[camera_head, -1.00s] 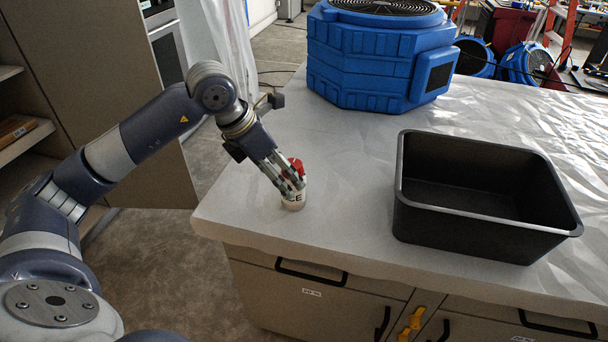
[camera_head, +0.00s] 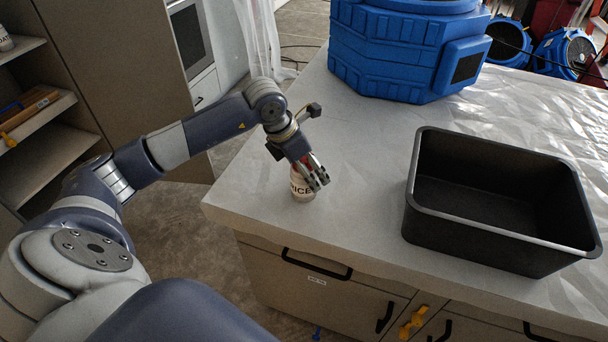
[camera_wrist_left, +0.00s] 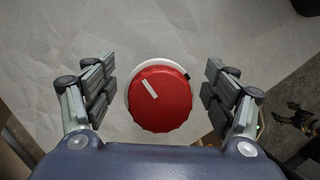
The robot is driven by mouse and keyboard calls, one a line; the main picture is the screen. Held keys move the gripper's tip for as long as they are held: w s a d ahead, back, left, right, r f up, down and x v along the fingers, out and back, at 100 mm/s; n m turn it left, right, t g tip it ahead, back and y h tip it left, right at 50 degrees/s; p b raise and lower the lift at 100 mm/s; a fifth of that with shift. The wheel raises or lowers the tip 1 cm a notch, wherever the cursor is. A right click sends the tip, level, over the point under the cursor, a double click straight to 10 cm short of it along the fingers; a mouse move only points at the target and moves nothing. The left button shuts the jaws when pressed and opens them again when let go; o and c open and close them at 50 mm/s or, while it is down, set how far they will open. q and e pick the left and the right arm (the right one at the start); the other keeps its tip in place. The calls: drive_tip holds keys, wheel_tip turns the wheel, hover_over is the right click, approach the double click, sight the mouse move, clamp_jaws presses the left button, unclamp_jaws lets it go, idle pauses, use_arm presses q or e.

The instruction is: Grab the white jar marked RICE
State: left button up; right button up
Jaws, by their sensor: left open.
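The white jar marked RICE (camera_head: 302,187) stands upright on the white-covered counter (camera_head: 345,215), near its front left corner. Its red lid (camera_wrist_left: 160,98) with a pale strip fills the middle of the left wrist view. My left gripper (camera_head: 316,180) is at the jar, partly in front of its lid and label. In the left wrist view its open fingers (camera_wrist_left: 160,92) stand on both sides of the lid, with a gap on each side. My right gripper is out of view.
A black open bin (camera_head: 500,200) stands on the counter to the right. A large blue air mover (camera_head: 405,50) stands behind. The counter's left edge is close to the jar. Shelves (camera_head: 40,120) stand at the far left. The counter between jar and bin is clear.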

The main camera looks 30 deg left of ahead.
use_arm(q)
drive_tip(key=shift+w+d+f, duration=0.15)
drive_tip(key=shift+w+f, duration=0.05)
drive_tip(key=shift+f, duration=0.3)
drive_tip(key=shift+w+f, duration=0.15)
drive_tip(key=shift+f, duration=0.15)
drive_tip(key=shift+w+f, duration=0.1)
drive_tip(key=shift+f, duration=0.1)
drive_tip(key=c, duration=1.4)
drive_tip(key=shift+r, duration=0.1)
drive_tip(key=shift+c, duration=1)
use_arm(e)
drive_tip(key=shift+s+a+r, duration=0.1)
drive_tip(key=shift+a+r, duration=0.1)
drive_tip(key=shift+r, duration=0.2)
